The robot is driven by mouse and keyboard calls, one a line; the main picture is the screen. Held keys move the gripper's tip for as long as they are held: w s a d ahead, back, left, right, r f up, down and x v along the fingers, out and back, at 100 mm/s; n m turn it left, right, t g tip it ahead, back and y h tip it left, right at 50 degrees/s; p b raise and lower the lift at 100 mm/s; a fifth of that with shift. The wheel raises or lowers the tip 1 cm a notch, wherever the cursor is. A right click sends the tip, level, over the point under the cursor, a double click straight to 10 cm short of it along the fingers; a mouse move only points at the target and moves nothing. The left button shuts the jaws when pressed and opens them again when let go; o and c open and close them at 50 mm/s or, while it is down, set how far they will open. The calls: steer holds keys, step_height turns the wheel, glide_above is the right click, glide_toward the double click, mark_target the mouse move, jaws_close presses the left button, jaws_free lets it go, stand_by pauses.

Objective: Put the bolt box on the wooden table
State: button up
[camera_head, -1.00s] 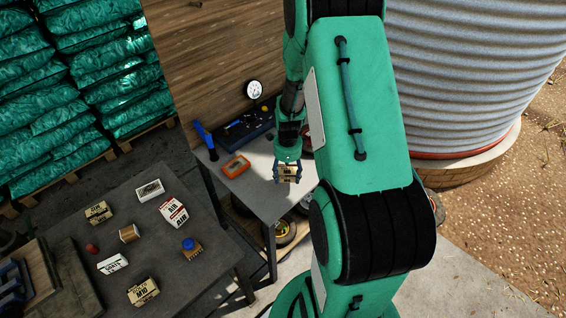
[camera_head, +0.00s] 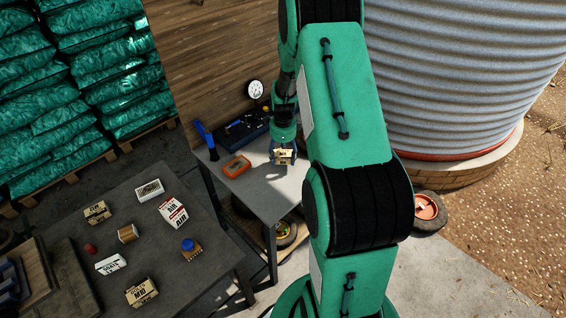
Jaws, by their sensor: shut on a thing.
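My gripper (camera_head: 284,149) is shut on a small tan box (camera_head: 284,157) with dark lettering too small to read. I cannot confirm from its label that it is the bolt box. The gripper points down and holds the box over the grey-topped table (camera_head: 272,196) by the plank wall. Whether the box touches the top is unclear. A dark table (camera_head: 178,275) at the lower left has a white box (camera_head: 111,264), tan boxes (camera_head: 141,292) and (camera_head: 97,212), and a red and white box (camera_head: 173,212). I cannot tell which table is wooden.
A spool (camera_head: 128,233) and blue-topped item (camera_head: 190,248) stand on the dark table.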

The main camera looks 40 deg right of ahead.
mark_target(283, 162)
steer(key=shift+f+b, duration=0.55)
steer(key=shift+f, duration=1.2)
steer(key=o, duration=1.4)
steer(key=shift+f, duration=0.15)
steer(key=shift+o, duration=0.2)
step_height(283, 162, up, 12)
steer(key=p, duration=0.2)
steer(key=shift+p, duration=0.4)
